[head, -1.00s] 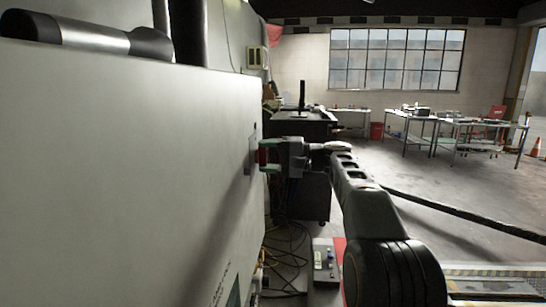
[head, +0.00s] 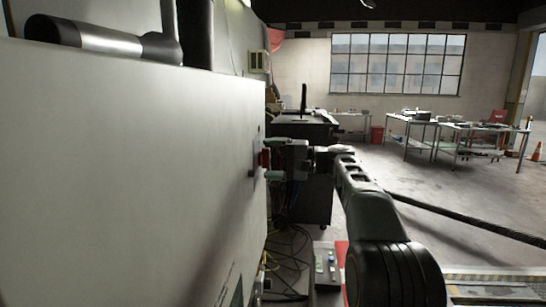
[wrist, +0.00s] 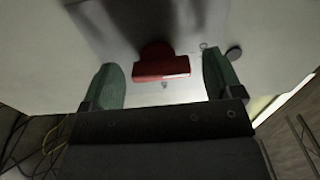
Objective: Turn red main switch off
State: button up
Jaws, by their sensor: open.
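The red main switch (wrist: 162,66) sits on a light plate on the pale cabinet wall (head: 130,170). In the wrist view its handle is a red bar lying crosswise with a rounded hub above it. My gripper (wrist: 164,82) is open, with one green finger on each side of the switch and a gap between each finger and the red bar. In the head view the switch (head: 264,160) shows as a small red patch between the fingertips of my gripper (head: 268,160), close to the cabinet face. Whether the fingertips touch the cabinet cannot be told.
Loose cables (head: 288,262) and a small control box (head: 327,265) lie low beside the cabinet. A dark desk (head: 305,130) stands behind my gripper. Work tables (head: 440,125) stand farther back on the right, with open floor before them.

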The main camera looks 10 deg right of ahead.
jog(key=v, duration=1.3)
jog(key=shift+s, duration=0.45)
jog(key=shift+w+r, duration=0.1)
jog(key=shift+r, duration=0.05)
notch_tip(320, 180, down, 19)
jog(key=m+g+h+p, duration=0.1)
jog(key=m+h+p, duration=0.1)
jog(key=m+h, duration=0.5)
jog(key=s+a+f+n+h+p, duration=0.1)
jog(key=s+a+n+h+p, duration=0.1)
jog(key=s, duration=0.4)
jog(key=s+a+f+n+g+h+p, duration=0.1)
jog(key=s+a+f+n+h, duration=0.1)
jog(key=s+a+n+h, duration=0.2)
jog(key=s+a+f+n+g+h+p, duration=0.1)
jog(key=s+a+n, duration=0.4)
jog(key=s, duration=0.5)
jog(key=shift+a+f+h+p, duration=0.3)
jog(key=shift+h+p, duration=0.5)
jog(key=shift+h, duration=0.5)
